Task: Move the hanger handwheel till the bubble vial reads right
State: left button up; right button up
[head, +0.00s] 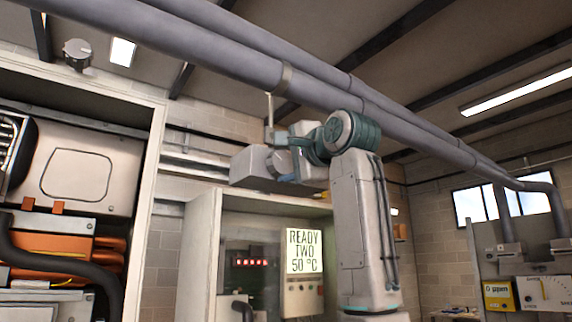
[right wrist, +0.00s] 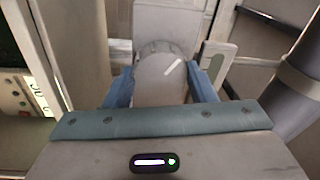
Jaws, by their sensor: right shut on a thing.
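The hanger handwheel (right wrist: 160,80) is a round grey knob with a white stripe tilted to the upper right. My right gripper (right wrist: 162,92) is shut on it, with one blue finger on each side. In the head view my right gripper (head: 288,162) reaches left to the handwheel (head: 260,160), just below the big pipes. A small green strip (right wrist: 216,66) on a grey plate right of the wheel looks like the bubble vial; its bubble is too small to read. My left gripper is not in view.
Thick grey pipes (head: 215,52) run close above my right arm, with a thin hanger rod (head: 270,108) below a pipe band. An open heater (head: 75,180) is at left.

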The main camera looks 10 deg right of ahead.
dwell(0.3)
jog(key=o, duration=1)
jog(key=shift+c, duration=0.2)
jog(key=shift+s+d+f+b, duration=0.2)
jog(key=shift+s+b, duration=0.25)
jog(key=shift+s, duration=0.05)
jog(key=r+b+v, duration=0.1)
jog(key=b+v, duration=0.3)
jog(key=v, duration=0.5)
jog(key=shift+s+f, duration=0.35)
jog(key=shift+f, duration=0.05)
jog(key=shift+d, duration=0.1)
